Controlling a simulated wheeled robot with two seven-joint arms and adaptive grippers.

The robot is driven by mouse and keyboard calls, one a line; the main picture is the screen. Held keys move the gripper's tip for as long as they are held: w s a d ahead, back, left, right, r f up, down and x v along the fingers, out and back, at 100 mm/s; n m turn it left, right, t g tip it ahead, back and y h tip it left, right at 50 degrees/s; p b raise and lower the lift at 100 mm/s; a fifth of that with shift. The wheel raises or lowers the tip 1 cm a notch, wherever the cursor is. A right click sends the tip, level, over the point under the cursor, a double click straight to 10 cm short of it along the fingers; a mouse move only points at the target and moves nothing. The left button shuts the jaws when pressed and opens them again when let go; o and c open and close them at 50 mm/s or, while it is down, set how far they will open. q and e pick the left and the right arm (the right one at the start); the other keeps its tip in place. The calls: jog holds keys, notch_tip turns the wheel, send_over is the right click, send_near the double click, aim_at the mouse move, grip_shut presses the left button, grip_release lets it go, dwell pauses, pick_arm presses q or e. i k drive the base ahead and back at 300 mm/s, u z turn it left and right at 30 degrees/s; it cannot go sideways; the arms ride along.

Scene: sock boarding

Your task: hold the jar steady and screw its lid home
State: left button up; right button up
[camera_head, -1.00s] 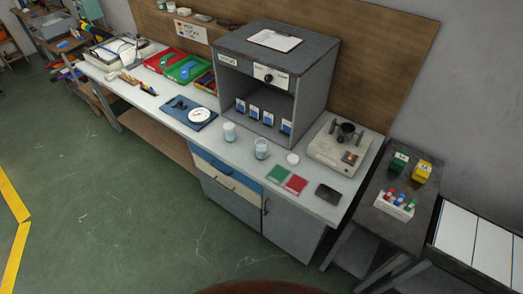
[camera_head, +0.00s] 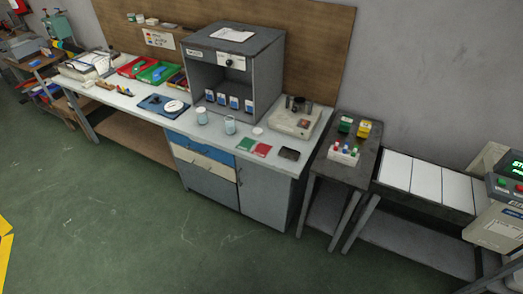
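The right jar (camera_head: 230,125) is bluish and upright. Neither of my grippers shows in the view.
A beige device (camera_head: 295,119) stands at the right end. A blue mat (camera_head: 152,100) lies left of the jars. The green floor (camera_head: 120,220) in front is clear.

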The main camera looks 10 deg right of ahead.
aim_at(230, 123)
jog(key=k, duration=0.25)
jog(key=u, duration=0.75)
jog(key=i, duration=0.9)
jog(key=u, duration=0.55)
jog(key=i, duration=0.95)
jog(key=z, duration=0.75)
jog(key=i, duration=0.8)
jog(key=z, duration=1.05)
jog(key=i, duration=0.25)
jog(key=z, duration=0.25)
